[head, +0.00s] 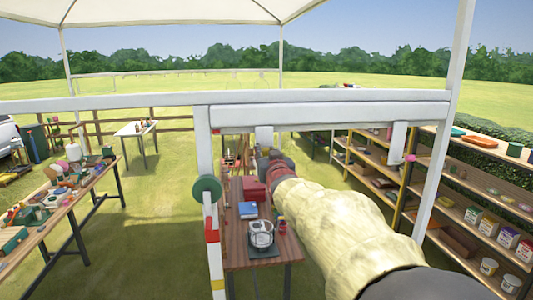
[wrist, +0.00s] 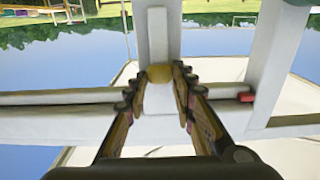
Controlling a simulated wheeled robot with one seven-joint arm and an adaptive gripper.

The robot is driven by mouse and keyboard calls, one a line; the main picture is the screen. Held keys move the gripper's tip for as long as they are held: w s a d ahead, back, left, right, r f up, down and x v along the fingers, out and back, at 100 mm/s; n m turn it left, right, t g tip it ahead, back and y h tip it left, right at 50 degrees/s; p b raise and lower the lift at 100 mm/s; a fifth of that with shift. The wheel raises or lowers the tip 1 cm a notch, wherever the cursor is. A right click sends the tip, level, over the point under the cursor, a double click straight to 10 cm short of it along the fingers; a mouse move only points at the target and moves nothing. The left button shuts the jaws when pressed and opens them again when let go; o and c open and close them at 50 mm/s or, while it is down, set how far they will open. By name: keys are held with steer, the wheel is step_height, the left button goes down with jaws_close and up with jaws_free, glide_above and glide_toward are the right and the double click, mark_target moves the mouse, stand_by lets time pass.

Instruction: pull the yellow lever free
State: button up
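The yellow lever shows in the wrist view as a small rounded yellow end (wrist: 160,73) at the foot of a white upright strip. My gripper (wrist: 161,78) has one fingertip on each side of it, very close to its edges. I cannot tell whether the fingers press on it or only flank it. In the head view my arm reaches forward to the white frame and hides the yellow lever. My gripper's fingers are too small and covered there to read.
A white crossbar (head: 300,97) and post (head: 204,150) stand close around my arm. A wooden table (head: 237,255) with a blue box (head: 248,210) and a glass jar (head: 261,233) lies below. Loaded shelves (head: 470,185) stand right. Grass lies open at left centre.

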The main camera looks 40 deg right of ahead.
jaws_close()
